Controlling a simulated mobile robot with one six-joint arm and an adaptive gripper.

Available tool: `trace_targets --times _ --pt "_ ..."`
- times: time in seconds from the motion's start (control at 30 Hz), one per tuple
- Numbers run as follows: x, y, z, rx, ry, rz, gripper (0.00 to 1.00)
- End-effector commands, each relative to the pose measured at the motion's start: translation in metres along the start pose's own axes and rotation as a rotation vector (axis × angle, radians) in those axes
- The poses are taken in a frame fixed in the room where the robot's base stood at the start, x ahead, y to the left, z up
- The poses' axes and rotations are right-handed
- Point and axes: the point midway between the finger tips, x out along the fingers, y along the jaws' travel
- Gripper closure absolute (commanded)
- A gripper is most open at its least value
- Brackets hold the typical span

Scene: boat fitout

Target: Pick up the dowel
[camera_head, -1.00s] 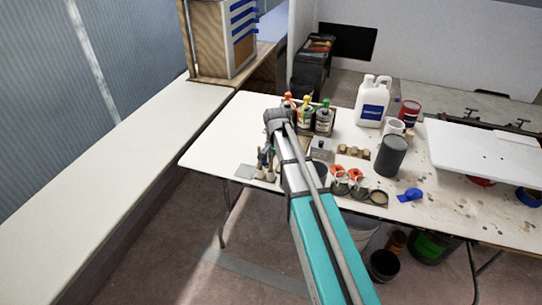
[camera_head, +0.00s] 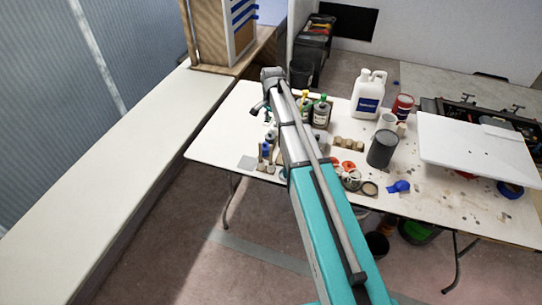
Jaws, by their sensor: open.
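I cannot pick out the dowel for sure. A row of short, round, light-brown pieces (camera_head: 347,144) stands on the white table (camera_head: 228,138), right of my arm; they are too small to identify. My gripper (camera_head: 258,108) is a small dark shape at the far end of my teal and grey arm, over the table's left part. It is open, and I see nothing between its jaws. My arm hides part of the table behind it.
Bottles (camera_head: 321,112), a white jug (camera_head: 368,94), a dark grey can (camera_head: 382,149) and a white board (camera_head: 478,147) crowd the table. Small upright items (camera_head: 266,154) stand near its front-left edge. A long pale bench (camera_head: 110,150) runs along the left. The table's left corner is mostly clear.

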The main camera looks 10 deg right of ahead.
Motion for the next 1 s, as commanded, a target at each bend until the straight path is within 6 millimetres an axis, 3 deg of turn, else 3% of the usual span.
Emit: trace_targets --times 0.47,1.0 --pt "0.006 0.000 0.000 -0.001 0.000 0.000 0.39" --pt "0.046 0.000 0.001 -0.001 0.000 0.000 0.39"
